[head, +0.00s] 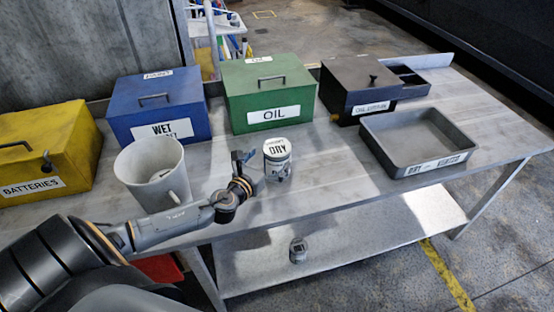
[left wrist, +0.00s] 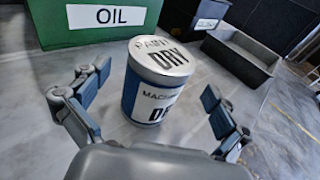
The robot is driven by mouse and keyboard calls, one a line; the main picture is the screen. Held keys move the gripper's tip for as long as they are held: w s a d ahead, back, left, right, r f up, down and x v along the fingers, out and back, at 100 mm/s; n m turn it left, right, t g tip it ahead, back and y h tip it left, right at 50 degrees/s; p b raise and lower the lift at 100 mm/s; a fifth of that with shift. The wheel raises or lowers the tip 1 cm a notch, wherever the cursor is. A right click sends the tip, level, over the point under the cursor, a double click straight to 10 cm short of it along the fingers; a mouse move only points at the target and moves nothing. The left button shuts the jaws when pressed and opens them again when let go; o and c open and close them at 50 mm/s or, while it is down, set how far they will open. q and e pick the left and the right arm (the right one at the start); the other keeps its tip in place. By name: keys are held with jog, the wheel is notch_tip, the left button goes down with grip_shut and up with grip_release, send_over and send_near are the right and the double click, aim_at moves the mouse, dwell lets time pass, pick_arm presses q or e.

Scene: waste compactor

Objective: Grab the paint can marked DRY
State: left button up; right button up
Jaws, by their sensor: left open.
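The paint can marked DRY (head: 277,158) stands upright on the grey bench, in front of the green OIL box. It has a silver lid and a blue body with a white label. In the left wrist view the can (left wrist: 155,85) stands between the two spread fingers, with a gap on each side. My left gripper (head: 262,170) is open beside the can in the head view, and it also shows open in the left wrist view (left wrist: 150,105). Part of the can's lower body is hidden by a finger in the head view. My right gripper is not in view.
A white bucket (head: 154,176) stands left of the can. Behind are the yellow BATTERIES box (head: 50,150), blue WET box (head: 160,100), green OIL box (head: 268,90) and a black box (head: 355,85). A grey tray (head: 418,142) is at right. Bench between can and tray is clear.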

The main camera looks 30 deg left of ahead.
aim_at(277, 149)
pick_arm(q)
jog(key=w, duration=0.5)
jog(key=shift+a+f+p, duration=0.2)
jog(key=shift+p, duration=0.2)
jog(key=shift+s, duration=0.2)
jog(key=shift+c, duration=1.3)
jog(key=c, duration=1.1)
jog(key=shift+w+r, duration=0.1)
jog(key=shift+c, duration=0.6)
jog(key=shift+r, duration=0.1)
